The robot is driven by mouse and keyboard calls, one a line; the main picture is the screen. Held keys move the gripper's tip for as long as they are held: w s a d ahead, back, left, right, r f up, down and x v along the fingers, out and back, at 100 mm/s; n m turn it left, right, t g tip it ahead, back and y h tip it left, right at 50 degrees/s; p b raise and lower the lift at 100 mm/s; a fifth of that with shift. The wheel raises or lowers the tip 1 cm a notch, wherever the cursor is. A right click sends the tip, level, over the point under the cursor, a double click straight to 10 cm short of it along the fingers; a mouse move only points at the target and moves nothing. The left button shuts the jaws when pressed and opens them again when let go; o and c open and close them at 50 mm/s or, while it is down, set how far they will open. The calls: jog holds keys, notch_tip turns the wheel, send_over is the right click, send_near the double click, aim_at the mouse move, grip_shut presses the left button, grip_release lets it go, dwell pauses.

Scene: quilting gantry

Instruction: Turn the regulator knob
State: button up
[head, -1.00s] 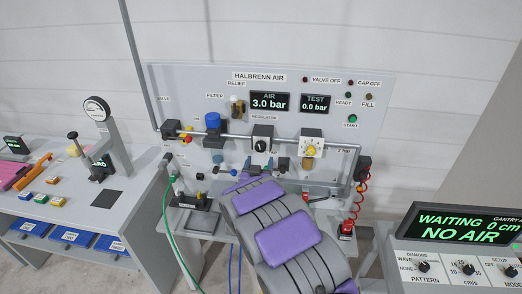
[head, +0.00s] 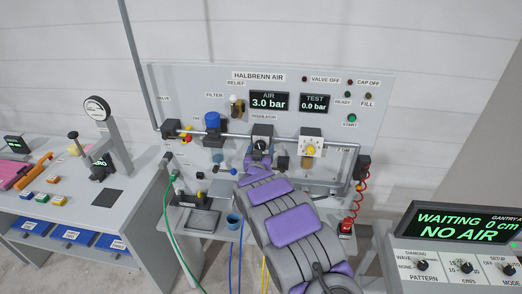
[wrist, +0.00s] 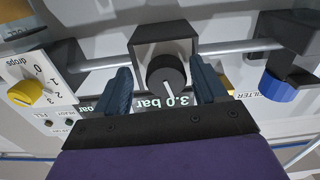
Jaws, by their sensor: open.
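The regulator knob (wrist: 166,77) is a round black dial with a white pointer line, on a dark box on the pipe. In the head view the regulator knob (head: 260,146) shows just above the end of my arm. My gripper (wrist: 162,80) is open, with one blue-grey finger on each side of the knob; a gap shows on both sides. In the head view my gripper (head: 259,160) is at the regulator, partly hidden by my purple and grey arm. The air display (head: 269,102) reads 3.0 bar.
A yellow drops knob (head: 309,150) is right of the regulator, a blue filter (head: 212,121) left. The test display (head: 314,103) reads 0.0 bar. The pipe (head: 285,137) runs across the panel. The gantry display (head: 460,226) reads NO AIR.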

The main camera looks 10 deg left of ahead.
jog(key=shift+a, duration=0.55)
jog(key=c, duration=0.4)
jog(key=shift+d, duration=0.2)
jog(key=c, duration=0.6)
jog(key=shift+f+b, duration=0.1)
jog(key=shift+b, duration=0.3)
jog(key=shift+c, duration=0.3)
jog(key=m+b, duration=0.4)
jog(key=b, duration=0.1)
jog(key=shift+a+f+m, duration=0.15)
jog(key=shift+m, duration=0.25)
jog(key=m+b, duration=0.4)
jog(key=b, duration=0.1)
jog(key=shift+a+m+b, duration=0.1)
jog(key=shift+m+b, duration=0.2)
jog(key=shift+b, duration=0.1)
jog(key=m+b, duration=0.6)
jog(key=shift+b, duration=0.4)
jog(key=shift+r+m, duration=0.2)
jog(key=shift+m, duration=0.1)
